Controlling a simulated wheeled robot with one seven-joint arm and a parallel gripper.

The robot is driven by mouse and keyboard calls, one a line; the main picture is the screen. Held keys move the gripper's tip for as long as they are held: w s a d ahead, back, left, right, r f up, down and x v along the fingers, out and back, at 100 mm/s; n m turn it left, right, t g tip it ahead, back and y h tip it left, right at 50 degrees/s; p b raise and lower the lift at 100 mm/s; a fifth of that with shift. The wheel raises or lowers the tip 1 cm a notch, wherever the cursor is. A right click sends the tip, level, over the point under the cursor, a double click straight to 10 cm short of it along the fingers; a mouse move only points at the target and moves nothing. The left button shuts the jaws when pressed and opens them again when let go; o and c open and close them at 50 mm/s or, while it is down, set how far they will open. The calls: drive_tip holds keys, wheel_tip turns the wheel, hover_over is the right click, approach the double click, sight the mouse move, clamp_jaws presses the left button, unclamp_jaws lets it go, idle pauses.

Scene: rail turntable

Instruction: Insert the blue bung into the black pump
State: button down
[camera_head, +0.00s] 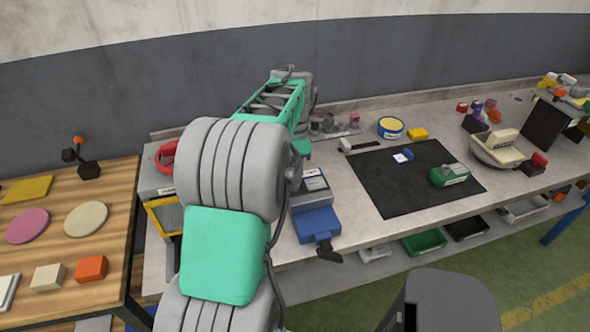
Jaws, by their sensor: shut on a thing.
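My arm reaches from the bottom of the picture over the left part of the grey bench, its green lattice link pointing away. My gripper is hidden behind my arm, so its fingers and anything between them do not show. I cannot pick out the blue bung for sure. A small blue and white piece (404,156) lies on the black mat (375,190). I cannot tell for sure which thing is the black pump. A small black device with an orange knob (87,164) stands at the back of the wooden table. A small black block (473,124) stands at the bench's back right.
A blue vise (318,224) is at the bench's front edge, close right of my arm. A blue and yellow roll (390,127) stands behind the mat. The mat's middle is clear.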

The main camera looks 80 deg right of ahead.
drive_tip(key=shift+f+b, duration=0.95)
drive_tip(key=shift+f, duration=0.7)
drive_tip(key=c, duration=1)
unclamp_jaws()
wheel_tip(320, 180, up, 8)
drive_tip(key=shift+f+b, duration=0.1)
drive_tip(key=shift+b, duration=0.35)
